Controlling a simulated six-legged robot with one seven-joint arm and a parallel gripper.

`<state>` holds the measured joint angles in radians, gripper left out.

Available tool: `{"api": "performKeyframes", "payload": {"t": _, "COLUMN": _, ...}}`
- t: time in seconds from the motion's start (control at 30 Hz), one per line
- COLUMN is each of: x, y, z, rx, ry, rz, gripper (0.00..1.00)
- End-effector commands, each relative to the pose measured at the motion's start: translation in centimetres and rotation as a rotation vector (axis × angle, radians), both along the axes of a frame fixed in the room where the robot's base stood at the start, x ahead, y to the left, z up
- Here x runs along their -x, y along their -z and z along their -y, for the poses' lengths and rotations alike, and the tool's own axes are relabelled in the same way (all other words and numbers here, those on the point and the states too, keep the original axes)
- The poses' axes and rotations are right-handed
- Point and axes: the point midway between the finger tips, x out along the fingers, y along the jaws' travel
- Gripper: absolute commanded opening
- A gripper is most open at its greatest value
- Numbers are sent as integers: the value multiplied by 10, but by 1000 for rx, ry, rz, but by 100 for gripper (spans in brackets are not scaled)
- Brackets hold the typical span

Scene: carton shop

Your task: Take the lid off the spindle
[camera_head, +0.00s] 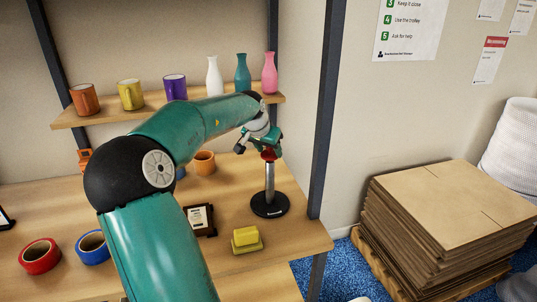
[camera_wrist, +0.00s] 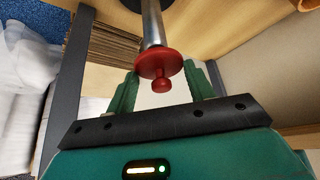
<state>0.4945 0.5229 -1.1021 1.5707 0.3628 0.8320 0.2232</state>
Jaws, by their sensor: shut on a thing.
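The spindle (camera_head: 270,182) is a silver post standing upright on a round black base at the right end of the table. The red lid (camera_head: 269,156) is at the top end of the post. In the wrist view the lid (camera_wrist: 158,64) shows as a red disc with a small round knob, with the spindle (camera_wrist: 152,25) running away behind it. My gripper (camera_head: 268,147) is at the top of the spindle. In the wrist view my gripper (camera_wrist: 162,85) has one green finger on each side of the lid, shut on it. The exact contact is hard to see.
A yellow sponge-like block (camera_head: 246,236), a dark framed card (camera_head: 200,219) and an orange mug (camera_head: 204,163) stand near the spindle. A shelf (camera_head: 190,101) with mugs and vases runs behind. A dark upright post (camera_head: 326,110) is close on the right.

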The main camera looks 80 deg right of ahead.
Motion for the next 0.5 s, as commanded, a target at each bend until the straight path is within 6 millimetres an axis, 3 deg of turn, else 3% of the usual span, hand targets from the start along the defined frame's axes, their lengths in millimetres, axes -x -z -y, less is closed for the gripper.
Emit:
{"api": "performKeyframes", "payload": {"t": 0.07, "x": 0, "y": -13, "z": 0, "rx": 3, "ry": 0, "rz": 1, "gripper": 31}}
{"api": "performKeyframes", "payload": {"t": 0.37, "x": -29, "y": -75, "z": -45, "rx": 3, "ry": -7, "rz": 3, "gripper": 31}}
{"api": "performKeyframes", "payload": {"t": 0.5, "x": -43, "y": -83, "z": -68, "rx": 0, "ry": -7, "rz": 3, "gripper": 31}}
